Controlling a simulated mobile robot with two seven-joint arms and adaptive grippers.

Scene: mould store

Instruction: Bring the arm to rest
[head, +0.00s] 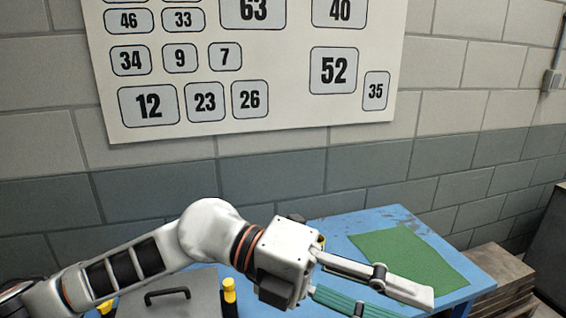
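My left arm comes in from the left and reaches over a blue table (335,228). My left gripper (398,302) points right and slightly down above the table's front part. Its pale upper finger and its teal ribbed lower finger stand apart, with blue tabletop showing between them. I see nothing held between them. The lower fingertip is cut off by the bottom edge. My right arm and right gripper are not in view.
A green mat (415,255) lies on the table behind the gripper. A grey metal block (185,300) with a black handle and yellow posts stands below my forearm. Wooden pallets (512,275) are stacked at right. A numbered board (280,110) hangs on the block wall.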

